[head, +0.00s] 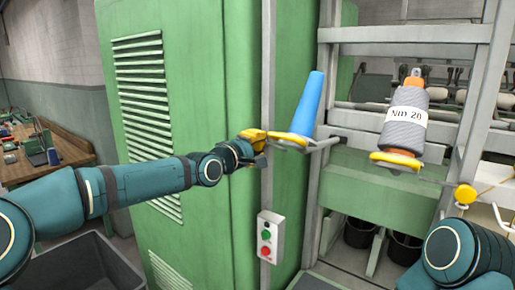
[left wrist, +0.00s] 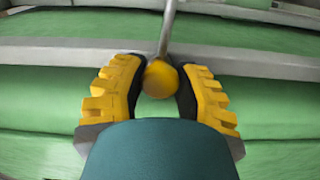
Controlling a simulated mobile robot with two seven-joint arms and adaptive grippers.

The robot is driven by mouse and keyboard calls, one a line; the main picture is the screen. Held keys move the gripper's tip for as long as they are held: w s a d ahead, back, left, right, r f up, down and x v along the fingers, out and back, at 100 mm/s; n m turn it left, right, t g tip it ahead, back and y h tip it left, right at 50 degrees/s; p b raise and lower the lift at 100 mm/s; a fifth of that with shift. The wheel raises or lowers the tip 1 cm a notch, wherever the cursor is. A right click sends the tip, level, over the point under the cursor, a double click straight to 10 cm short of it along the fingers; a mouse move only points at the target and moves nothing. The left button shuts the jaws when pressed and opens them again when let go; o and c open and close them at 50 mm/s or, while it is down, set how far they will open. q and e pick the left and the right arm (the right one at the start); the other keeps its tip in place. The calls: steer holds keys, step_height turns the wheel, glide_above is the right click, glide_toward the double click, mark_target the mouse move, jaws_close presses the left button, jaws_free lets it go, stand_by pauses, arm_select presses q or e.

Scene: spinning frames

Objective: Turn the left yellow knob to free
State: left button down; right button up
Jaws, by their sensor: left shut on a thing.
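My left gripper (head: 255,140) is at the corner of the green cabinet, left of the blue cone. In the left wrist view its two yellow-padded fingers (left wrist: 160,76) are shut on the left yellow knob (left wrist: 159,82), a round ball on the end of a grey rod. In the head view this knob is hidden by the gripper or cannot be told apart from its yellow fingers. A second yellow knob (head: 465,194) is at the right, above my right arm. My right gripper is out of view.
A blue cone (head: 308,104) stands tilted on a yellow base close to my left gripper. A switch box (head: 270,238) is below on the green cabinet (head: 205,60). Grey frame posts stand around.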

arm_select(q)
steer(key=shift+f+m+b, duration=0.15)
steer(key=shift+m+b, duration=0.5)
steer(key=shift+m, duration=0.25)
steer(key=shift+m+b, duration=0.3)
steer(key=shift+m, duration=0.4)
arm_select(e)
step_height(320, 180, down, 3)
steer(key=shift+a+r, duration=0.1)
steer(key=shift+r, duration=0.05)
arm_select(q)
steer(key=c, duration=0.6)
jaws_free()
